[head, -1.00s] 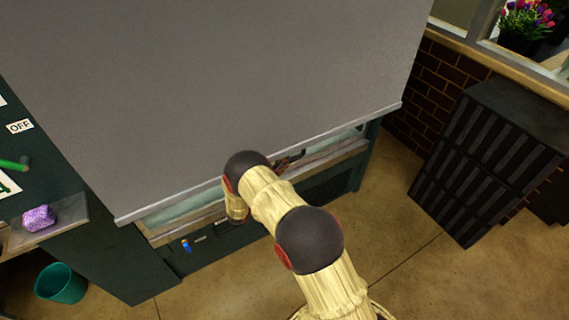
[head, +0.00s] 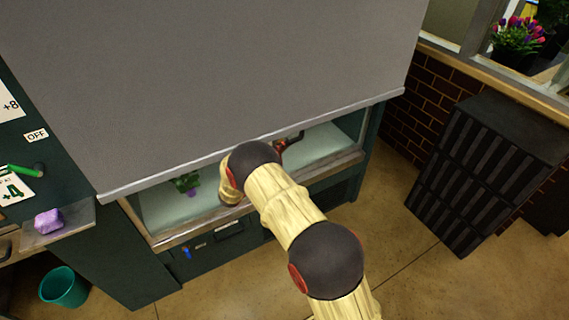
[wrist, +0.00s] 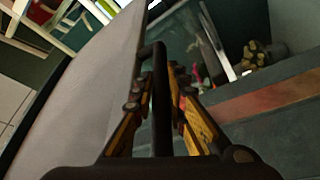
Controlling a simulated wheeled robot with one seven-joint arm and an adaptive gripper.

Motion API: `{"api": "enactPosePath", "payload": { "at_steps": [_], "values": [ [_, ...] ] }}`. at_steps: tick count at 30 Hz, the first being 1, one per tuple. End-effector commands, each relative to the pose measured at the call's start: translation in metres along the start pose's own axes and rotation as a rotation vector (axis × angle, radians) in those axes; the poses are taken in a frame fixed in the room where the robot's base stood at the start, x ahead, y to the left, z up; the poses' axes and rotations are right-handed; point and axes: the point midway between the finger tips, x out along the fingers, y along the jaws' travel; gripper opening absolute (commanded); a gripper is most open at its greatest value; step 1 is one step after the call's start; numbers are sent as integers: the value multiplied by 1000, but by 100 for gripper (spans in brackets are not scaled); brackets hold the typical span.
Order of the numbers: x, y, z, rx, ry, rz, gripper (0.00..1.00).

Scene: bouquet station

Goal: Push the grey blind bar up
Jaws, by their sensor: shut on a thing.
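The grey blind (head: 230,80) hangs over the front of a green cabinet, and its pale grey bar (head: 150,182) runs along the lower edge. The bar is above the cabinet's sill, with an open gap below it. In the head view my arm hides most of the grip near the middle of the bar.
Inside the gap, a small green plant with a purple bloom (head: 187,184) shows on a pale surface. A purple block (head: 48,221) sits on a side shelf at left. A teal bin (head: 64,287) and black crates (head: 480,170) stand on the floor.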

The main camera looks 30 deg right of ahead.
Motion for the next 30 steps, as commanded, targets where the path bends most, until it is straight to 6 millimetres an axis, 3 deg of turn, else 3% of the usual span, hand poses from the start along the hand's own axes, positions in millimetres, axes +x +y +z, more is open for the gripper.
{"api": "enactPosePath", "payload": {
  "at_steps": [1,3,30],
  "values": [
    [7,22,-18,12,2,7,0],
    [13,42,-32,11,2,7,0],
    [81,310,-197,13,2,7,0]
  ]
}}
